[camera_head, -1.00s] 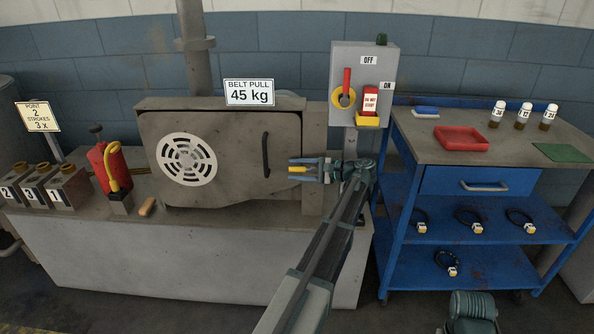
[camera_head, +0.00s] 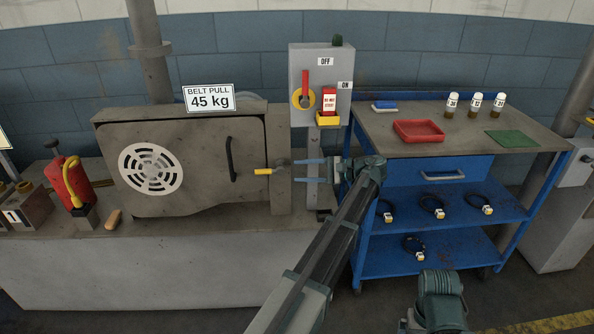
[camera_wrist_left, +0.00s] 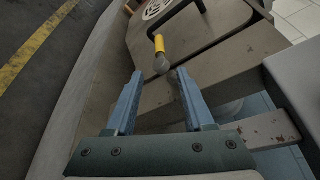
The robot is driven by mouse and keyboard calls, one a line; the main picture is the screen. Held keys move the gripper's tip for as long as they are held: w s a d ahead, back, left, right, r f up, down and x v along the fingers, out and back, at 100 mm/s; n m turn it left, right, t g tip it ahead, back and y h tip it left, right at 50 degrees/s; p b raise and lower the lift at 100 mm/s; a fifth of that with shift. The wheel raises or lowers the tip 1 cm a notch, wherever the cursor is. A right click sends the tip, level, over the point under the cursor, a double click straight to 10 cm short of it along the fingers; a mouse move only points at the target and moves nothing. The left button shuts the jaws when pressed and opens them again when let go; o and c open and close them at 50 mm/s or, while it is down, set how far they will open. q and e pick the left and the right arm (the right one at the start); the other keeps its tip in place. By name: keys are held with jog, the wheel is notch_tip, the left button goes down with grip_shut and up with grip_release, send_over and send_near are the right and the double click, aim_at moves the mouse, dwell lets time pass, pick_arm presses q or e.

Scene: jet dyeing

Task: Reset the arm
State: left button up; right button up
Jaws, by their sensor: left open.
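My left gripper (camera_head: 297,171) is open and empty, its two blue fingers pointing left toward the grey machine (camera_head: 205,150). A yellow-handled latch lever (camera_head: 262,171) sits at the right edge of the machine's cover, pointing left. The fingertips are to the right of the yellow grip, apart from it. In the left wrist view the open fingers (camera_wrist_left: 160,75) have nothing between them, and the yellow grip (camera_wrist_left: 159,44) shows ahead, just beyond the tips.
A grey switch box (camera_head: 320,85) with a red lever stands above my left gripper. A blue cart (camera_head: 440,170) is close on the right, with a red tray (camera_head: 418,131), several bottles and dark rings. A red-and-yellow pump (camera_head: 72,183) stands at far left.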

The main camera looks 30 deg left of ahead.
dwell(0.4)
pick_arm(q)
jog(key=s+d+r+t+h+p, duration=0.2)
jog(key=s+d+h+p, duration=0.5)
jog(key=s+d+p, duration=0.4)
jog(key=s+d+r+t+h+p, duration=0.1)
jog(key=s+d+r+h+p, duration=0.3)
jog(key=s+d+p, duration=0.8)
jog(key=s+d+h, duration=0.2)
jog(key=s+d, duration=0.2)
jog(key=d, duration=0.6)
jog(key=shift+d+t+h, duration=0.35)
jog(key=shift+t+h, duration=0.05)
